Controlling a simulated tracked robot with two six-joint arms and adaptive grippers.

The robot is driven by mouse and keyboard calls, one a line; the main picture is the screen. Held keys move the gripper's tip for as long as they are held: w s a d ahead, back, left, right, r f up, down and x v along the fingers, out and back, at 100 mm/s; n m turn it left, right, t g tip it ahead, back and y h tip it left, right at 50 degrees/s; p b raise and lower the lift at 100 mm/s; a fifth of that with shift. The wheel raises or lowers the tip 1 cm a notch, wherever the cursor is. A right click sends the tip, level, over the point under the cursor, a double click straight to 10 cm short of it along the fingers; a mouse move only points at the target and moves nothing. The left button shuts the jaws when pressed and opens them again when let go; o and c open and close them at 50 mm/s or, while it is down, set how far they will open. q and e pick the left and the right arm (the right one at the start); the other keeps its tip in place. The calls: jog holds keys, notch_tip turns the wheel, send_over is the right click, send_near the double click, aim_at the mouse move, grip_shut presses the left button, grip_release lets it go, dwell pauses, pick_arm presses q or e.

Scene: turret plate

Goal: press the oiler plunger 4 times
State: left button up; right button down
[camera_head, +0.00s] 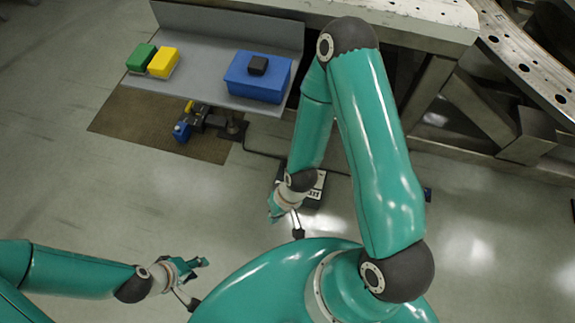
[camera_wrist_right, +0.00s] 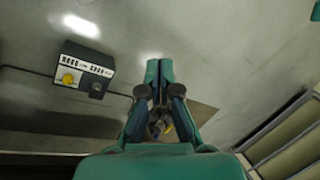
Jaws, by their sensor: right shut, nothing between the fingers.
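A small device with a blue part (camera_head: 181,131) and a yellow part (camera_head: 189,106) sits below the front edge of the grey shelf. It may be the oiler; its plunger cannot be made out. In the right wrist view a small blue and yellow object (camera_wrist_right: 165,127) shows in the gap behind my fingertips. My right gripper (camera_head: 273,211) is shut and empty, away from the device to the right and nearer my body. Its fingertips meet in the wrist view (camera_wrist_right: 160,66). My left gripper (camera_head: 201,267) is at the lower left, away from everything; its finger gap is unclear.
A black control box (camera_wrist_right: 83,69) with a yellow knob is near my right gripper. A brown mat (camera_head: 120,120) lies below the shelf.

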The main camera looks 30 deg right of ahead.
jog(key=w+d+f+m+t+b, duration=0.1)
jog(key=w+d+f+m+b, duration=0.3)
jog(key=f+b, duration=0.35)
jog(key=w+d+f+m+b, duration=0.4)
jog(key=w+f+b, duration=0.1)
jog(key=f+b, duration=0.25)
jog(key=w+d+f+m+t+b, duration=0.1)
jog(key=w+d+f+m+b, duration=0.3)
jog(key=f+b, duration=0.3)
jog(key=w+d+f+m+t+b, duration=0.2)
jog(key=w+d+m+t+b, duration=0.1)
jog(key=w+d+m+b, duration=0.1)
jog(key=w+d+f+m+t+b, duration=0.3)
jog(key=w+d+b, duration=0.3)
jog(key=w+d, duration=0.2)
jog(key=shift+w+d+f+m, duration=0.3)
jog(key=shift+w+m, duration=0.2)
jog(key=shift+w, duration=0.65)
jog(key=shift+a+f, duration=0.1)
jog(key=shift+f, duration=0.1)
notch_tip(320, 180, down, 8)
jog(key=b, duration=0.4)
jog(key=shift+r+b, duration=0.2)
jog(key=shift+b, duration=0.15)
jog(key=shift+f+b, duration=0.55)
jog(key=shift+b, duration=0.1)
